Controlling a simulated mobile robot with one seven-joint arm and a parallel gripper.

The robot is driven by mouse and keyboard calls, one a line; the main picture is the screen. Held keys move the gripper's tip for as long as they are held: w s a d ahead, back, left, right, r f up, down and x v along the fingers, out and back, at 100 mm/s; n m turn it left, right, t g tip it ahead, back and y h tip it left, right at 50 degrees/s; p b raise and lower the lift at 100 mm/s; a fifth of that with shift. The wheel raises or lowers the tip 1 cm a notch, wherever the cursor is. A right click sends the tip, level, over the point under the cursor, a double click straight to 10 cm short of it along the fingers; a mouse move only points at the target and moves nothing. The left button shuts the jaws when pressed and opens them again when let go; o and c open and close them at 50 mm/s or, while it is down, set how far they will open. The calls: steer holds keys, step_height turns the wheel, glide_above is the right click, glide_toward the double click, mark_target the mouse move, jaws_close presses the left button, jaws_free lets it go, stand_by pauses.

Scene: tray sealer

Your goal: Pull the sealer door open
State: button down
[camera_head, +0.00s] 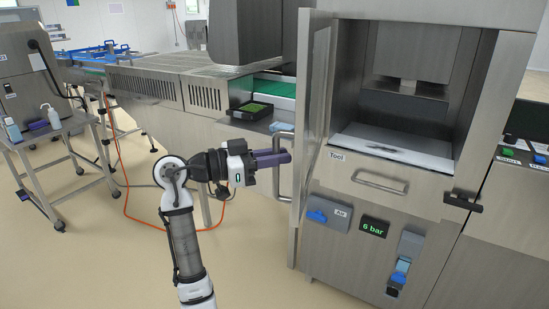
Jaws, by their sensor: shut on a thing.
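The sealer door (317,105) is a steel-framed panel with a window. It stands open, swung out at the left side of the sealer (400,190), and the sealer's inside shows. The door's upright bar handle (283,185) is on its left face. My gripper (285,157) is at the upper part of this handle, with its purple fingers shut on it. The fingertips partly cover the handle, so the exact grip is hard to see.
A conveyor (190,85) with a black tray of green produce (251,111) stands behind my arm. A steel cart (55,140) with bottles is at the left. A tool drawer (367,178) is below the opening. The floor at the lower left is clear, apart from an orange hose (125,195).

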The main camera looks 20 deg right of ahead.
steer(key=shift+w+r, duration=0.1)
stand_by(0.3)
steer(key=c, duration=1.5)
jaws_free()
steer(key=shift+a, duration=0.1)
steer(key=a+b, duration=0.2)
steer(key=a, duration=1.1)
steer(key=shift+w+a, duration=0.3)
steer(key=shift+w, duration=0.05)
